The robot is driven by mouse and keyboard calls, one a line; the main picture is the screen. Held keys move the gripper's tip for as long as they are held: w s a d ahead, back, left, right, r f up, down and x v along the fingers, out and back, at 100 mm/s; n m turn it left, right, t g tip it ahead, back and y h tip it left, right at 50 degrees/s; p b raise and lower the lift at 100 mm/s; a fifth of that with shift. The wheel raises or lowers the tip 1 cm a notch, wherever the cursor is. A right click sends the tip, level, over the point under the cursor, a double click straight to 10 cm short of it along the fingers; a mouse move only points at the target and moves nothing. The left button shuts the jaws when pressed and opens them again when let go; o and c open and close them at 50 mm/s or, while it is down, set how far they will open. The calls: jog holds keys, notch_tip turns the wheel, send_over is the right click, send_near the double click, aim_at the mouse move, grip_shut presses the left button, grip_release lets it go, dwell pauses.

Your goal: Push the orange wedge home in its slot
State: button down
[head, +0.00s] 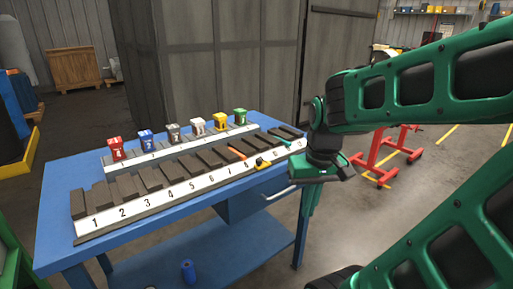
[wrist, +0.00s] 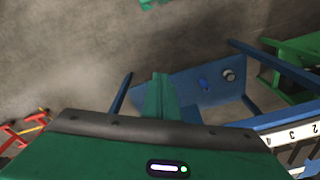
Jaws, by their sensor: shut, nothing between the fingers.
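The orange wedge (head: 237,153) shows as a small orange strip between dark blocks of the numbered front rack (head: 150,205), near the numbers 7 and 8. How deep it sits in its slot is too small to tell. My gripper (head: 309,210) hangs in the air beyond the right end of the blue table (head: 150,248), pointing down, apart from the wedge and rack. Its green fingers are together and empty in the wrist view (wrist: 160,78). The wrist view shows part of the rack's number strip (wrist: 295,136) at right, but not the wedge.
A yellow and black object (head: 263,164) lies at the rack's front, right of the wedge. A teal piece (head: 279,141) shows further right. Several coloured numbered blocks (head: 197,124) stand on a rear rack. A dark cabinet (head: 210,65) stands behind; a red stand (head: 385,150) is at right.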

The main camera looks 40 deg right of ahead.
aim_at(244, 156)
jog(key=w+d+r+n+t, duration=0.2)
jog(key=w+n+t, duration=0.1)
jog(key=w, duration=1.1)
jog(key=w+d+r+n+t, duration=0.2)
jog(key=w+n+t, duration=0.1)
jog(key=w, duration=1)
jog(key=shift+y, duration=0.3)
jog(key=shift+x, duration=3.35)
jog(key=shift+w+a+r, duration=0.1)
jog(key=shift+w+a, duration=0.1)
jog(key=shift+w, duration=0.05)
jog(key=shift+w, duration=1.1)
jog(key=s+r, duration=0.4)
jog(key=s, duration=0.1)
